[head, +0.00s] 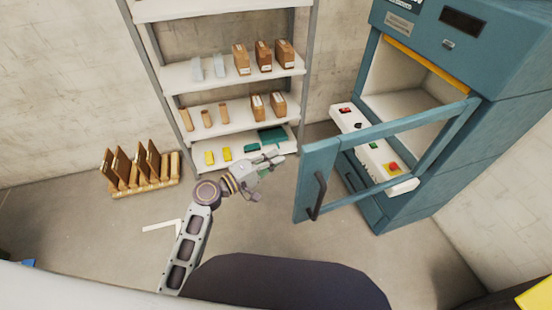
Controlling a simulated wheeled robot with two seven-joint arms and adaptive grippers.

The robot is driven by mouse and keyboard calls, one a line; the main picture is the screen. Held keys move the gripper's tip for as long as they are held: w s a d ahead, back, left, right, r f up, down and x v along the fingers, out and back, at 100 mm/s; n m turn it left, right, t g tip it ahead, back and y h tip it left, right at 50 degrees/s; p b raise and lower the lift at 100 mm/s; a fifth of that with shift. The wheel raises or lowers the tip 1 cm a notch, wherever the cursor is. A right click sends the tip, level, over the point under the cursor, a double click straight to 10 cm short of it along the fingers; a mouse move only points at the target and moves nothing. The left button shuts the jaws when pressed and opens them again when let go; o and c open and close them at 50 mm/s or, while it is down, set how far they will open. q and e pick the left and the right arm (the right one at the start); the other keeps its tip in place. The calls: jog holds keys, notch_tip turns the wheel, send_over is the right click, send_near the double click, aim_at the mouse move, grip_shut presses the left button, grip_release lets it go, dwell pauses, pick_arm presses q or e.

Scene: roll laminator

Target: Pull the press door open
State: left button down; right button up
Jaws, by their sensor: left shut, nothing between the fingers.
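The teal press (490,130) stands at the right, with its chamber (405,85) showing. Its teal framed door (318,160) stands swung out from the body, wide open, with its free edge toward the middle of the view. A dark vertical handle (318,196) sits on the door near that free edge. My left gripper (277,168) is shut and empty. It appears to the left of the door's free edge, apart from the handle. My right gripper is not in view.
A white control panel (372,148) with buttons, including a red one on yellow, shows through the door frame. A shelf rack (228,78) with boxes stands at the back. A wooden rack (145,187) of brown boards is on the floor at left. Floor around the gripper is clear.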

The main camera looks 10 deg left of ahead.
pick_arm(q)
jog(key=b+v, duration=0.2)
jog(key=v, duration=0.6)
jog(key=shift+s, duration=0.45)
dwell(0.4)
